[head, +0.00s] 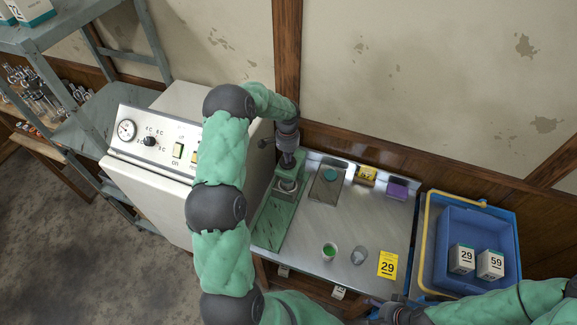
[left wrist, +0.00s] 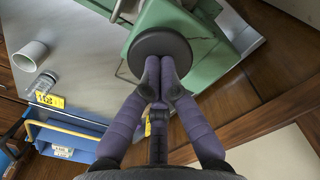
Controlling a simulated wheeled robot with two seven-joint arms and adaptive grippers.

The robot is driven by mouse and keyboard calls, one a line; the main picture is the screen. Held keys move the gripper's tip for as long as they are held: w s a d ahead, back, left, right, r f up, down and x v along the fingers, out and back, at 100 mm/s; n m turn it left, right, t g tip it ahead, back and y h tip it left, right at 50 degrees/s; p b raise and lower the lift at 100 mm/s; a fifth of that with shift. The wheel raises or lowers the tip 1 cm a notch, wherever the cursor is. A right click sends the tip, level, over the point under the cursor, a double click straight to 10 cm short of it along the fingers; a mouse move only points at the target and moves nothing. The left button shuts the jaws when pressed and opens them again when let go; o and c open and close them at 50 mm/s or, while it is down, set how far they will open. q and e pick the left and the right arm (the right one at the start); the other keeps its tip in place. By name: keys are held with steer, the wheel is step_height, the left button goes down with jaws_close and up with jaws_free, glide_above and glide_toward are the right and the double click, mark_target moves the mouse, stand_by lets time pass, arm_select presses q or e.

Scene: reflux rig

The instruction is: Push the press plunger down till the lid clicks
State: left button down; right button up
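The green press (head: 273,222) stands at the left end of the steel bench. In the left wrist view its green body (left wrist: 190,30) carries a round dark plunger knob (left wrist: 158,44). My left gripper (head: 287,160) is over the press, pointing down. In the left wrist view its two purple-grey fingers (left wrist: 160,72) are together, with their tips at the knob's face; they look shut with nothing between them. Whether they touch the knob is hard to tell. The lid is not clearly visible. My right gripper (head: 388,311) is low at the bottom edge, partly cut off.
A cup with green contents (head: 329,251), a clear glass (head: 359,256) and a yellow 29 card (head: 387,265) sit at the bench front. A blue crate (head: 440,225) stands right.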

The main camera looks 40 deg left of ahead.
arm_select(q)
steer(key=shift+r+p, duration=1.55)
steer(key=shift+r, duration=1.9)
